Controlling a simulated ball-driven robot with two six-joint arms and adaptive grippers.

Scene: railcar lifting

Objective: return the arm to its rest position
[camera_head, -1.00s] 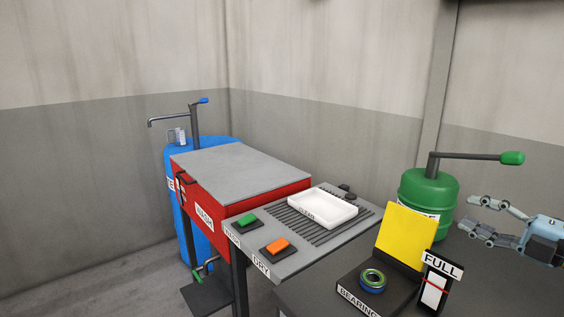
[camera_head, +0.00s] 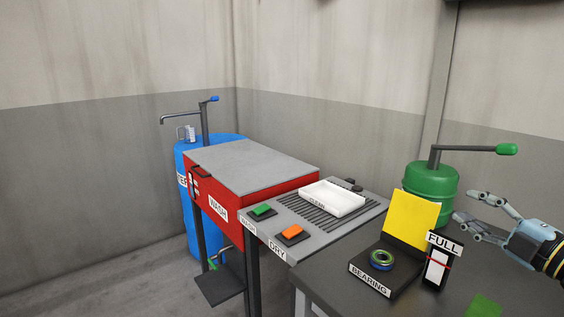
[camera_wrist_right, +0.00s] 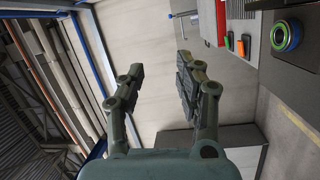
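My right gripper (camera_head: 462,222) is at the right of the head view, in the air over the dark table, beside the green drum. Its fingers are spread apart and point left, with nothing between them. My left gripper is not in the head view.
The dark table (camera_head: 340,290) holds a bearing (camera_head: 381,259) on its stand, a yellow panel (camera_head: 411,219), a FULL gauge (camera_head: 437,268) and the green drum (camera_head: 430,183). A red wash cabinet (camera_head: 236,212), white tray (camera_head: 331,198) and blue barrel (camera_head: 193,225) stand left.

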